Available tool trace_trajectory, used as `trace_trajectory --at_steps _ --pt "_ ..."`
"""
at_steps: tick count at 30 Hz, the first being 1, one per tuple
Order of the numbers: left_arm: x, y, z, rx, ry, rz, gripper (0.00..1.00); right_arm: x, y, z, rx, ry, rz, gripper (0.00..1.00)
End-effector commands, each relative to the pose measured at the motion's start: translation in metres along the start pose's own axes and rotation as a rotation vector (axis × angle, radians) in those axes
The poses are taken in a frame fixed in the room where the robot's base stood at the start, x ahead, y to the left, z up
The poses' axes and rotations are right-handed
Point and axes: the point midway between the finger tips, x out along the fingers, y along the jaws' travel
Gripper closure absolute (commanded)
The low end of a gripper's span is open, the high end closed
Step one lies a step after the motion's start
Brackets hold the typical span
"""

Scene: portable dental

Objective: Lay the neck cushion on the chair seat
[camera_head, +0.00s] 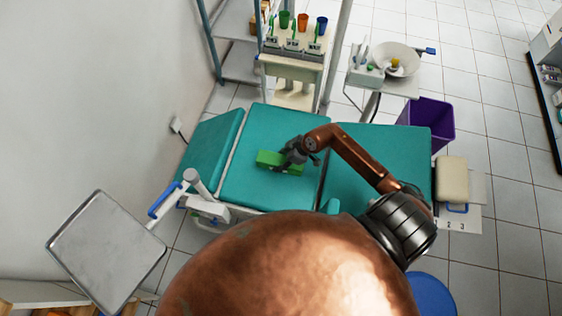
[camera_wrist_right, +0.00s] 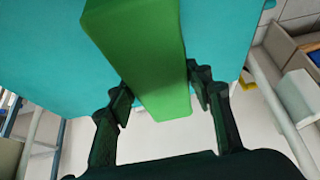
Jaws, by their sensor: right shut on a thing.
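The neck cushion (camera_head: 268,158) is a bright green block over the middle teal section of the chair. The chair's teal padding (camera_head: 262,125) has three sections, and I cannot tell for sure which one counts as the seat. My right gripper (camera_head: 297,153) is shut on the cushion near its right end. In the right wrist view the cushion (camera_wrist_right: 140,50) runs between the two dark fingers, with teal padding (camera_wrist_right: 40,50) behind it. I cannot tell whether the cushion touches the padding. My left gripper is not in view.
A metal tray (camera_head: 107,248) on an arm stands at the left. A cart (camera_head: 290,62) with coloured cups and a basin (camera_head: 396,60) stand behind the chair. A purple bin (camera_head: 432,118) and a beige pad (camera_head: 452,180) are at the right. The padding around the cushion is clear.

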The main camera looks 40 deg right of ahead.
Motion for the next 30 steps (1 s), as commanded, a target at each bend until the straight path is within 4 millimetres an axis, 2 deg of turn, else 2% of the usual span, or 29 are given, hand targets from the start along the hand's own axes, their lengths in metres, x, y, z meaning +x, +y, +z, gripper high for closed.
trace_trajectory --at_steps 3,11,17,28,29,30 --pt "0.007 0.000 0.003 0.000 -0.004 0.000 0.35 0.012 0.011 0.007 0.001 0.001 0.000 0.79" --pt "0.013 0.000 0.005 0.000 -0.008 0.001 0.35 0.023 0.024 0.015 0.001 0.001 0.002 0.79" --pt "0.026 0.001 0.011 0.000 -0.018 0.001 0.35 0.049 0.023 0.030 0.001 0.000 -0.001 0.79" --pt "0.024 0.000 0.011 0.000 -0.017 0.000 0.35 0.050 0.023 0.030 0.001 0.002 0.001 0.79" --pt "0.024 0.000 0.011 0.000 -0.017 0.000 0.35 0.051 0.023 0.031 0.000 0.002 0.000 0.52" --pt "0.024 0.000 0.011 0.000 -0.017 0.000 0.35 0.051 0.023 0.031 0.000 0.002 0.001 0.49"
